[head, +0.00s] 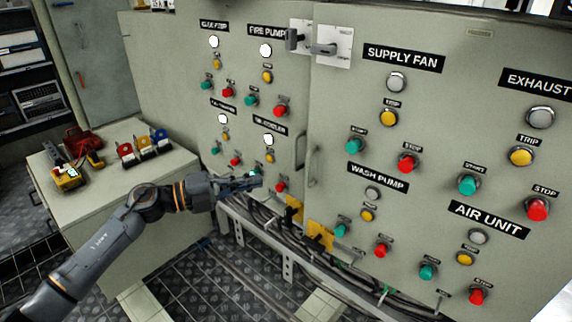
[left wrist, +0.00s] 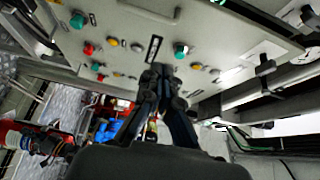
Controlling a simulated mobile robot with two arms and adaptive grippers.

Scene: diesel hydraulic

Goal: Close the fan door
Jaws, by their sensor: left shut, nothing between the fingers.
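The fan door (head: 432,110) is the grey-green panel with the SUPPLY FAN label, filling the right of the head view. Its left edge meets the FIRE PUMP panel (head: 243,68), and I cannot tell whether it sits fully flush. A thin handle (head: 313,166) is low on its left edge and a latch plate (head: 331,47) is at its top left corner. My left gripper (head: 256,181) is shut and empty, low in front of the FIRE PUMP panel, left of the fan door. In the left wrist view its fingers (left wrist: 163,72) are together near a button panel (left wrist: 125,35). My right gripper is out of view.
A low grey cabinet (head: 110,205) at left carries a yellow-and-red device (head: 68,177) and several coloured padlock-like items (head: 143,146). Cables and yellow brackets (head: 320,236) run below the panels. The chequered floor (head: 190,275) is open in front.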

